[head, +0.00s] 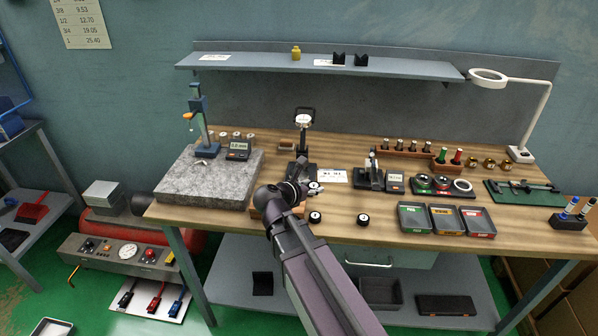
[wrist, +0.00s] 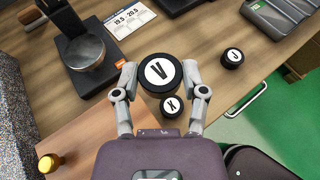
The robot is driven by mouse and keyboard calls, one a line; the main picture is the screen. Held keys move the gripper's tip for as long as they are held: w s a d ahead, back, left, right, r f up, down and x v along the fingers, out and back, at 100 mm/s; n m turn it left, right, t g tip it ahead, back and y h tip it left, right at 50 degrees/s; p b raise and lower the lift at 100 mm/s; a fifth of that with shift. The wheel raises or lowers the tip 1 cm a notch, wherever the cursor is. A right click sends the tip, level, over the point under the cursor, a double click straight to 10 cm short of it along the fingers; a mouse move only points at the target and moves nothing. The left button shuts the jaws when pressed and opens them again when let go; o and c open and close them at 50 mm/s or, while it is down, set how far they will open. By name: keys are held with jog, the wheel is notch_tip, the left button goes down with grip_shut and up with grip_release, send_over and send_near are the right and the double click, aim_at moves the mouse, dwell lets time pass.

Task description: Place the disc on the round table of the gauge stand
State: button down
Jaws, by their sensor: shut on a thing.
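My gripper (wrist: 162,80) is shut on a black disc with a white face marked V (wrist: 160,72), its fingers on either side of it. The disc is held above the bench and, in the wrist view, lies right of the gauge stand (wrist: 77,48). The stand's round table (wrist: 84,52) is a silvery disc on a black base, and nothing is seen on it. In the head view the gauge stand (head: 303,120) shows its dial and column behind my gripper (head: 312,187), and my arm partly hides its base.
Two more discs lie on the bench, marked X (wrist: 170,106) and J (wrist: 232,57). A printed card (wrist: 132,22) lies beside the stand. A granite plate (head: 205,180) is at left, three trays (head: 417,220) at right. A wooden block (wrist: 85,140) is beneath my gripper.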

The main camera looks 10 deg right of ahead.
jog(key=w, duration=0.4)
jog(key=w+a+f+b, duration=0.1)
jog(key=w, duration=0.9)
jog(key=shift+a+f, duration=0.15)
jog(key=shift+a, duration=0.05)
jog(key=shift+w+a, duration=0.1)
jog(key=shift+w, duration=0.55)
notch_tip(320, 180, down, 4)
jog(key=b, duration=0.4)
jog(key=shift+c, duration=0.7)
grip_release()
jog(key=shift+r, duration=0.2)
